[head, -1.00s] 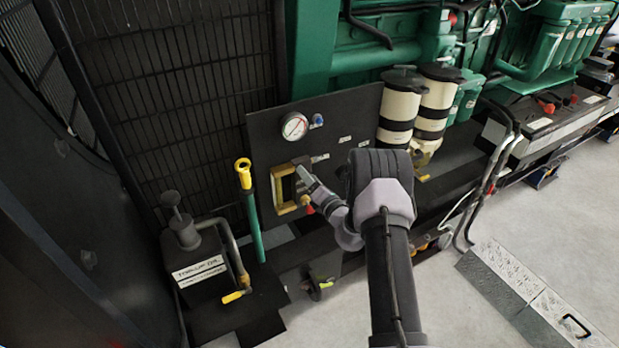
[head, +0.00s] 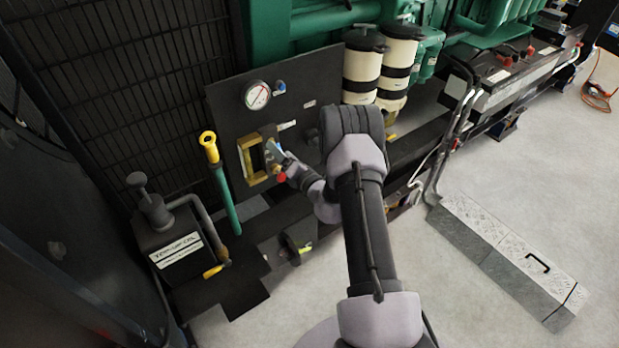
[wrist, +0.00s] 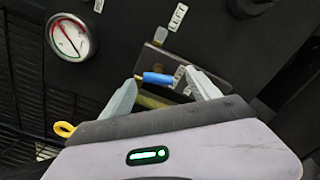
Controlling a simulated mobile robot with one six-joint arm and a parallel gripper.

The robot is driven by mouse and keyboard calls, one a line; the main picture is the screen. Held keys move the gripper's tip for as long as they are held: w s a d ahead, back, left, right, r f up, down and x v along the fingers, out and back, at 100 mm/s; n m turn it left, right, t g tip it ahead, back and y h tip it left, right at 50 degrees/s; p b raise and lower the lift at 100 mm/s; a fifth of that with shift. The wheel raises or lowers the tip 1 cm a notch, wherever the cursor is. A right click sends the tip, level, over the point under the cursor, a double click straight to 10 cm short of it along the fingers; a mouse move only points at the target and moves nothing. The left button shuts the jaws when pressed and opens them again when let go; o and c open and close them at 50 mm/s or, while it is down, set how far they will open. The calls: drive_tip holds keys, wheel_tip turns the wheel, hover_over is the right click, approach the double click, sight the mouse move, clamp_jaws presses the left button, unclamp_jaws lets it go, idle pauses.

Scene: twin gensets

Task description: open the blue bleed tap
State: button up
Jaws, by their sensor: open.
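The blue bleed tap (wrist: 158,79) shows in the wrist view as a short blue handle with a brass-coloured end, on a dark panel. My gripper (wrist: 160,80) is open, with one finger at each end of the blue handle; I cannot tell whether they touch it. In the head view my gripper (head: 279,160) is at the panel, beside a yellow-brass frame (head: 246,162). Only a small bit of blue shows at its tip there; the fingers hide the rest.
A pressure gauge (head: 257,95) with a blue knob (head: 280,87) beside it sits above on the panel. A yellow-topped green lever (head: 221,185) and a dark hand pump box (head: 180,240) stand to the left. White-and-black filters (head: 362,75) are to the right. Grey floor (head: 420,280) is open in front.

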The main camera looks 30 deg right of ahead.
drive_tip(key=s+b, duration=0.1)
drive_tip(key=s, duration=1.5)
drive_tip(key=shift+s+d+b, duration=0.3)
drive_tip(key=shift+d+b, duration=0.05)
drive_tip(key=shift+d, duration=0.1)
drive_tip(key=shift+r, duration=0.1)
